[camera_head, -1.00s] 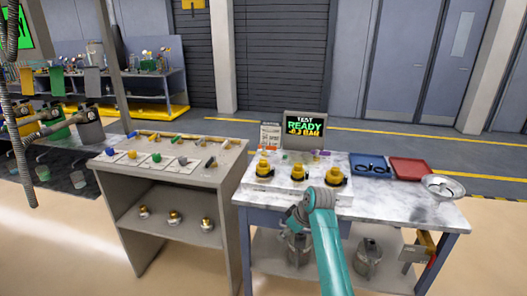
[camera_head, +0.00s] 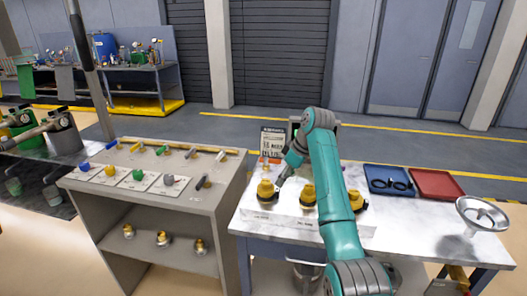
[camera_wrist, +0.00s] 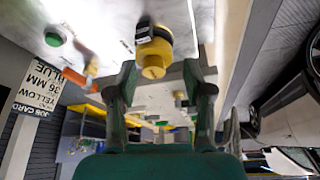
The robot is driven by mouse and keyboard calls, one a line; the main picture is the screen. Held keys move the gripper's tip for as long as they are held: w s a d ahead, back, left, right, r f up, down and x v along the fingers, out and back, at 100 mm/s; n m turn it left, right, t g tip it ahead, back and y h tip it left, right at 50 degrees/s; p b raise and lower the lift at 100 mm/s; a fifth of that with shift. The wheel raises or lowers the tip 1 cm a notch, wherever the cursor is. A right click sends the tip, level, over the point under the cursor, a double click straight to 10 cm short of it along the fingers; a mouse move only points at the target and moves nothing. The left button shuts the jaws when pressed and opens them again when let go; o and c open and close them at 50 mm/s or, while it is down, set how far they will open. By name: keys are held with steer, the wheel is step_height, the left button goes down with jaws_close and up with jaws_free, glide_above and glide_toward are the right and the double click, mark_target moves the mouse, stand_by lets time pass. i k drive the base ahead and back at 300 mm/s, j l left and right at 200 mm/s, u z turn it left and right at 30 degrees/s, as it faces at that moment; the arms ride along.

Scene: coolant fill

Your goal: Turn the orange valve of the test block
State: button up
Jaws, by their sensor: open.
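The test block (camera_head: 285,222) is a pale block on the marble-topped table, with several yellow fittings in a row. In the head view my gripper (camera_head: 281,181) is beside the left yellow fitting (camera_head: 265,190). In the wrist view my gripper (camera_wrist: 161,72) is open and empty, and a yellow fitting with a black band (camera_wrist: 153,58) shows between and beyond its fingers. Contact cannot be told. The orange valve handle (camera_wrist: 90,64) lies left of the fingers in the wrist view, near a green button (camera_wrist: 57,36). My arm partly hides the other fittings and the display.
A job card (camera_head: 272,143) stands behind the block. A blue tray (camera_head: 388,181), a red tray (camera_head: 436,184) and a metal bowl (camera_head: 482,213) are on the right. A grey bench (camera_head: 205,160) with coloured parts stands left, across a narrow gap.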

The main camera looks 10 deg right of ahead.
mark_target(266, 160)
steer(key=i+j, duration=0.1)
steer(key=i, duration=0.65)
steer(key=j, duration=0.25)
steer(key=i, duration=0.05)
